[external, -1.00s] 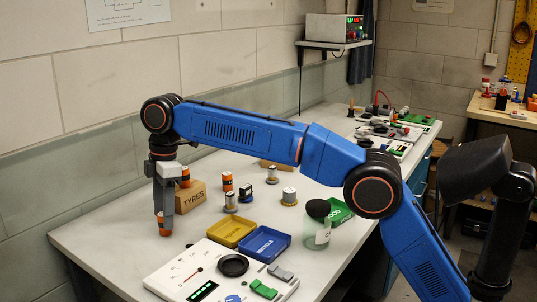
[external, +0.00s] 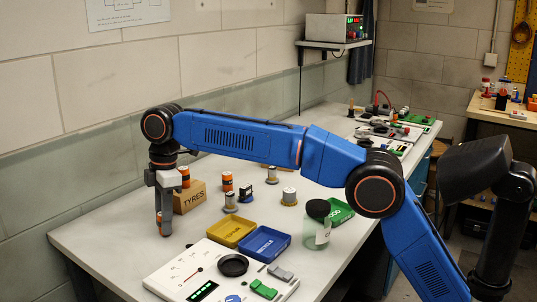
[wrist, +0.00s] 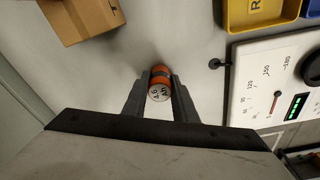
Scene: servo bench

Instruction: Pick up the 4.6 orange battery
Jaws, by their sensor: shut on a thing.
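The orange battery (wrist: 160,83) stands between the two fingers of my gripper (wrist: 160,92) in the wrist view. Its light end carries dark print that seems to include 4.6. The fingers touch it from both sides, and my gripper is shut on it. In the external view my gripper (external: 163,228) points straight down at the bench, left of the TYRES box.
The cardboard TYRES box (external: 188,199) is close by, with an orange battery (external: 185,176) at it. Another orange battery (external: 227,182) stands behind. A yellow tray (external: 232,232), a blue tray (external: 264,243) and a white meter panel (external: 178,277) lie to the right and front.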

